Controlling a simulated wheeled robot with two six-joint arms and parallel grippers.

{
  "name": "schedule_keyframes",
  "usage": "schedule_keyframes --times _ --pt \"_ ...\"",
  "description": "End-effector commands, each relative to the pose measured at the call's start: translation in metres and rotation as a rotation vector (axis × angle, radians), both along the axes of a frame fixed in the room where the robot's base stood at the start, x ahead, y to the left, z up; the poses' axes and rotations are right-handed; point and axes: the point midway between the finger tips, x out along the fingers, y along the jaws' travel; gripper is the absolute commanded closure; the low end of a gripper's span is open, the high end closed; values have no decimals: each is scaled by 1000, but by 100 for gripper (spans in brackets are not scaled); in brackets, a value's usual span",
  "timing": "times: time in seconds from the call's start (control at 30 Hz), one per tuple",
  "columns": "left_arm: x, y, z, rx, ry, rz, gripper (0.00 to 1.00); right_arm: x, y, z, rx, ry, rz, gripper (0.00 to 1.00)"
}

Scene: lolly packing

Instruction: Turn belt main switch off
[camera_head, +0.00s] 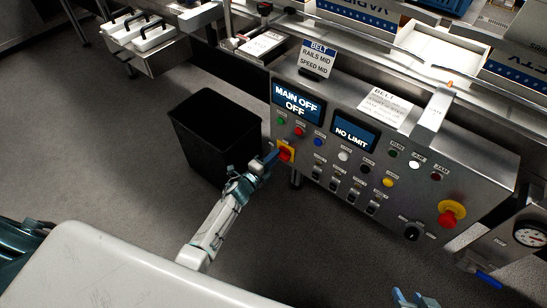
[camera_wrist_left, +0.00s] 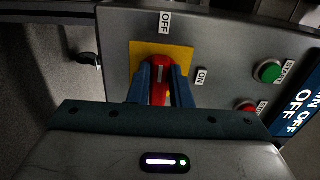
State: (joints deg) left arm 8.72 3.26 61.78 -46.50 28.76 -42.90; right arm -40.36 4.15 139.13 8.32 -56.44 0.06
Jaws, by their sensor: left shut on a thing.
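The belt main switch is a red rotary knob (camera_head: 286,155) on a yellow plate at the left end of the control panel (camera_head: 470,170). In the left wrist view the knob (camera_wrist_left: 159,75) sits between the two blue fingers of my left gripper (camera_wrist_left: 158,92), which is shut on it. The knob's white mark points to the OFF label (camera_wrist_left: 166,22); the ON label (camera_wrist_left: 201,76) is to its right. In the head view my left gripper (camera_head: 271,158) partly hides the knob. The display (camera_head: 298,103) reads MAIN OFF, OFF. My right gripper (camera_head: 414,299) is open and empty at the bottom edge.
A black bin (camera_head: 215,135) stands left of the panel, close to my left arm. Several buttons and switches, including a red emergency stop (camera_head: 450,214), cover the panel. A second display (camera_head: 355,135) reads NO LIMIT. The floor before the panel is clear.

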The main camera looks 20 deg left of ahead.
Motion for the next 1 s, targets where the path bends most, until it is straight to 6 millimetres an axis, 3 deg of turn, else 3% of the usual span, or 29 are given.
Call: schedule_keyframes --times 0.13,0.17,0.23,0.27,0.63,1.0 --pt "-1 1 -1 1 3 1 100 0 0 0 0 0 0 64" --pt "-1 1 -1 1 2 1 76 0 0 0 0 0 0 64" --pt "-1 1 -1 1 2 1 62 0 0 0 0 0 0 64" --pt "-1 1 -1 1 2 1 60 0 0 0 0 0 0 64" --pt "-7 3 0 2 0 1 60 0 0 1 -2 2 0 64" --pt "-72 26 -1 2 2 1 60 0 -4 8 -30 42 7 64"
